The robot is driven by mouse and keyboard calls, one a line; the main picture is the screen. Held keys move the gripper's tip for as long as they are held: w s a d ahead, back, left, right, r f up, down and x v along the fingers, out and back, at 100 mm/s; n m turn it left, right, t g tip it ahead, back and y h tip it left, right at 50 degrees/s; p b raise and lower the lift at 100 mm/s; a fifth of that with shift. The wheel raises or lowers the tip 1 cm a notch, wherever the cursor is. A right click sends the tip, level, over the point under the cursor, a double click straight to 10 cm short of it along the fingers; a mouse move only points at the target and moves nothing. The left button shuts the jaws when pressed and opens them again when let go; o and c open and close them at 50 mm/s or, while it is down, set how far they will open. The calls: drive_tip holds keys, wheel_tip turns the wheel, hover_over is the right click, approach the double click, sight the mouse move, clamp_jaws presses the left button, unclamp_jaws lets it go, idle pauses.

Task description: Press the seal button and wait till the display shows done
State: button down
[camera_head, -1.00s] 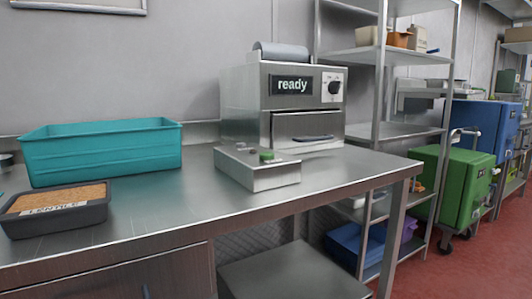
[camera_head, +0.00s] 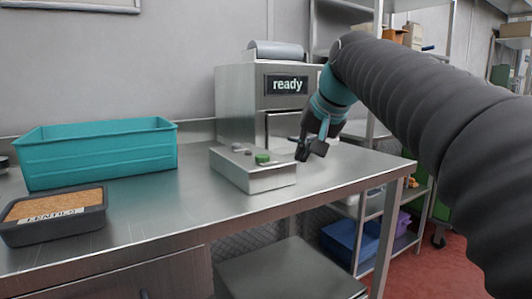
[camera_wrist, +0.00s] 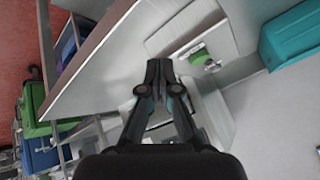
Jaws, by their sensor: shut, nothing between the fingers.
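The sealing machine (camera_head: 240,98) stands at the back of the steel table, and its display (camera_head: 286,84) reads "ready". A low steel control box (camera_head: 250,179) sits in front of it with a green button (camera_head: 262,158) on top. In the wrist view the green button (camera_wrist: 201,59) shows just beyond and right of my fingertips. My gripper (camera_head: 304,158) is shut and empty, just right of the control box and apart from the button. My arm hides the right side of the machine, including its knob.
A teal bin (camera_head: 100,152) stands on the left of the table (camera_head: 165,205), with a labelled black tray (camera_head: 54,216) of brown food in front of it. The table between tray and control box is clear. A metal shelf rack (camera_head: 365,225) stands to the right.

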wheel_tip(320, 180, up, 8)
drive_tip(key=y+p, duration=0.1)
drive_tip(key=y, duration=0.1)
hover_over(264, 156)
drive_tip(key=shift+r+y, duration=0.2)
drive_tip(key=shift+y, duration=0.1)
drive_tip(key=shift+f, duration=0.1)
drive_tip(key=shift+f, duration=1.5)
drive_tip(key=shift+f+b, duration=1.3)
drive_tip(key=shift+f, duration=1.5)
drive_tip(key=shift+f, duration=0.45)
